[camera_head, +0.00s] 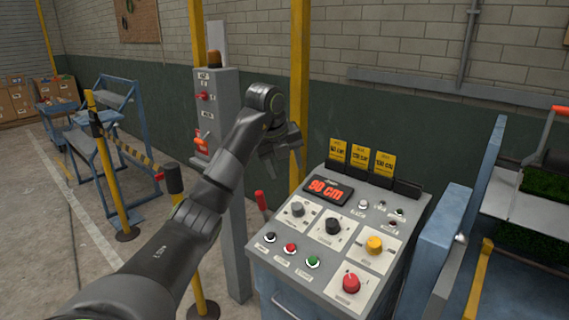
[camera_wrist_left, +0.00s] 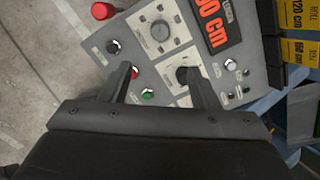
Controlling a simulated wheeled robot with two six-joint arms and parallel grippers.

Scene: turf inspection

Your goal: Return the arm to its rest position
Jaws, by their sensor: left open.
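My left arm comes in from the lower left of the head view and reaches up to the middle. Its gripper (camera_head: 285,164) is open and empty, hanging in the air to the upper left of the grey control console (camera_head: 318,276). In the left wrist view the two fingers of that gripper (camera_wrist_left: 159,80) stand apart, with the console's panel (camera_wrist_left: 262,85) behind them. Nothing is between the fingers, and no contact with a knob or button can be made out. My right gripper is in neither view.
A grey post (camera_head: 222,120) and yellow poles stand close by the arm. Blue machinery with turf (camera_head: 545,185) is at right. Open floor (camera_head: 60,235) lies left.

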